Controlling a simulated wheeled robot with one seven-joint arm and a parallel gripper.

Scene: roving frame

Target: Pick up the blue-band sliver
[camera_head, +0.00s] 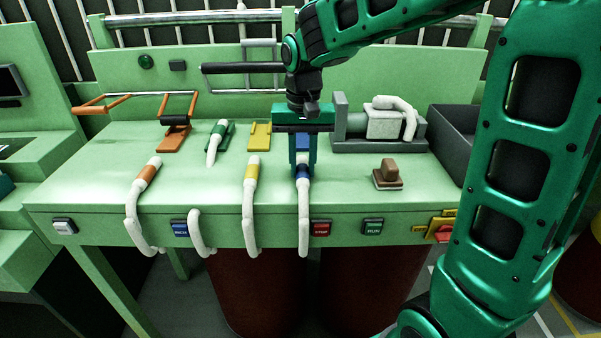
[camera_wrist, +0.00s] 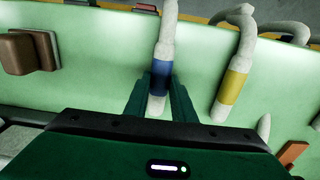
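The blue-band sliver (camera_head: 304,208) is a white, rope-like strand with a blue band near its upper end. It lies on the green bench top and hangs over the front edge. My gripper (camera_head: 303,168) points down at its upper end. In the wrist view the two green fingers of my gripper (camera_wrist: 158,90) stand on either side of the sliver, close to its blue band (camera_wrist: 160,78). The white end of the sliver shows between them. I cannot tell whether the fingers press on it. A blue holder (camera_head: 302,143) behind is partly hidden by my gripper.
A yellow-band sliver (camera_head: 250,190), also in the wrist view (camera_wrist: 232,85), lies just beside. An orange-band sliver (camera_head: 148,175) is farther left; another white-ended sliver (camera_head: 212,148) sits at a green holder. A brown-topped block (camera_head: 388,172) and a grey machine (camera_head: 380,125) stand right.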

